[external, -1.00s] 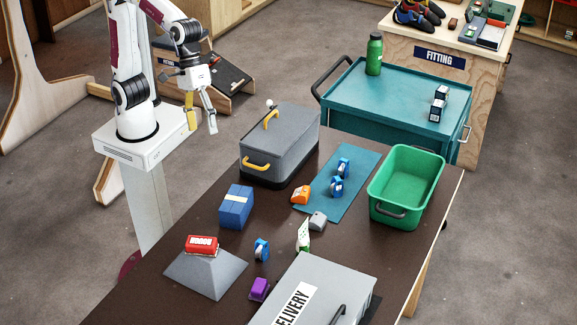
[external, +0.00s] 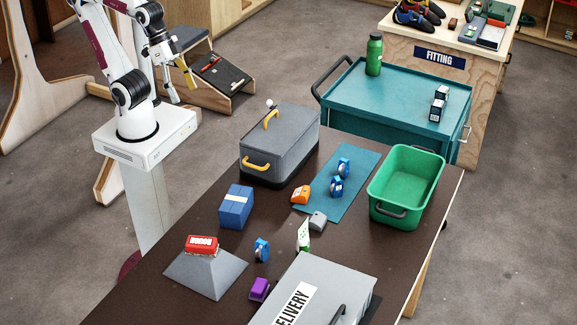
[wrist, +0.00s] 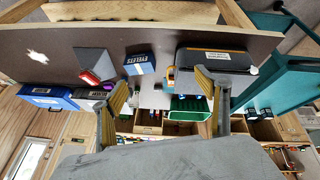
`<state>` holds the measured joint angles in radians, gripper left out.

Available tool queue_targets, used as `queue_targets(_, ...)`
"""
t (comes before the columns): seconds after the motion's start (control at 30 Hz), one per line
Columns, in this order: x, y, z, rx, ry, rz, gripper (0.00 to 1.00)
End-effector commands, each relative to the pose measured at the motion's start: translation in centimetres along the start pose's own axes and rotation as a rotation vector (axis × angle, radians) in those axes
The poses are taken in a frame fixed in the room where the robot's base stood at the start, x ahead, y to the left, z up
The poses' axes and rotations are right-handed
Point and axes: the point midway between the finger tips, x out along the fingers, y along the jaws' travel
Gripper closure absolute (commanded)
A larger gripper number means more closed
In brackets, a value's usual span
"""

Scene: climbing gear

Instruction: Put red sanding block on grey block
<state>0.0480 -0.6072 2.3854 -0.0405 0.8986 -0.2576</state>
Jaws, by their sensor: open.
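A red block with pale lettering (external: 202,245) rests on top of a grey block with sloping sides (external: 222,270), at the table's near left. In the wrist view the red block (wrist: 90,77) and the sloping grey block (wrist: 92,60) show at upper left. A smaller grey block (external: 318,219) lies mid-table, by the teal mat. I cannot tell which grey one the task names. My gripper (external: 180,86) is open and empty, high above and behind the table, well apart from the red block. Its spread fingers show in the wrist view (wrist: 162,105).
A blue box (external: 236,207), a grey case with yellow handles (external: 284,140), a green bin (external: 385,210) and a grey delivery box (external: 335,285) stand on the table. Small orange (external: 300,195), purple (external: 259,289) and blue items lie between them.

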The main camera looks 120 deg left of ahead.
Motion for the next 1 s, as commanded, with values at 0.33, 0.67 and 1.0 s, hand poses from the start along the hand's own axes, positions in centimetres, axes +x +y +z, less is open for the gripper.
queue_targets(0.33,-0.3,-2.9,3.5,0.224,0.034,-0.046,0.26)
queue_targets(0.67,-0.2,-3.1,3.8,0.242,0.034,-0.050,0.26)
queue_targets(1.0,-0.2,-3.1,3.7,0.241,0.034,-0.049,0.26)
